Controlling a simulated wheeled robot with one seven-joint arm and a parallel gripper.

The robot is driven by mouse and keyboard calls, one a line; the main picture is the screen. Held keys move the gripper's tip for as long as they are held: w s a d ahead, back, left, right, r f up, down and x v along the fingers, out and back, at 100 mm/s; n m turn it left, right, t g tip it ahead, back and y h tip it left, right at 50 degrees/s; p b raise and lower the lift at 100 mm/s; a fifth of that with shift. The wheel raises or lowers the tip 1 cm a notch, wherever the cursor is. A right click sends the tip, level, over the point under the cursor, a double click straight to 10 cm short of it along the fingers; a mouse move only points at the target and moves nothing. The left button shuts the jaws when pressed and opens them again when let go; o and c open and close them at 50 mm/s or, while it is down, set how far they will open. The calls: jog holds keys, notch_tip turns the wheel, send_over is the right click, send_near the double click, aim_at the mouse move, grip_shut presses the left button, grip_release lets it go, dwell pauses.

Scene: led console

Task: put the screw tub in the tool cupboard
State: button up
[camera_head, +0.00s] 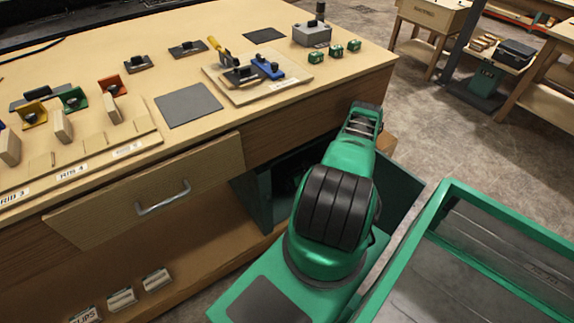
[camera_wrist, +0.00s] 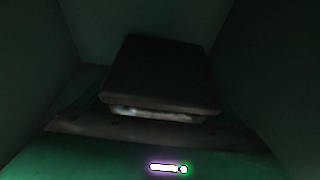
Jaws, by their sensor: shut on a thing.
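The tool cupboard (camera_head: 254,198) is a dark teal box under the workbench, with its door (camera_head: 400,183) standing open to the right. My arm reaches down to the opening in the head view and hides much of it; my gripper is hidden there. In the wrist view my gripper (camera_wrist: 150,130) is dim among dark green walls. It is shut on a dark, flat-topped thing with a pale strip along its near edge, apparently the screw tub (camera_wrist: 160,75). The walls around it look like the cupboard's inside. I cannot tell whether the tub touches the cupboard floor.
A drawer (camera_head: 150,190) with a metal handle sits left of the cupboard. The workbench top holds a grey mat (camera_head: 188,105), a tool board (camera_head: 240,90), several small green boxes and a grey case (camera_head: 312,34). A green frame (camera_head: 510,228) stands close at the lower right.

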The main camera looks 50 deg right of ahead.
jog(key=shift+w+f, duration=0.1)
jog(key=shift+f, duration=0.55)
jog(key=o, duration=1.8)
jog(key=shift+f, duration=0.15)
jog(key=shift+o, duration=0.2)
jog(key=v, duration=1.2)
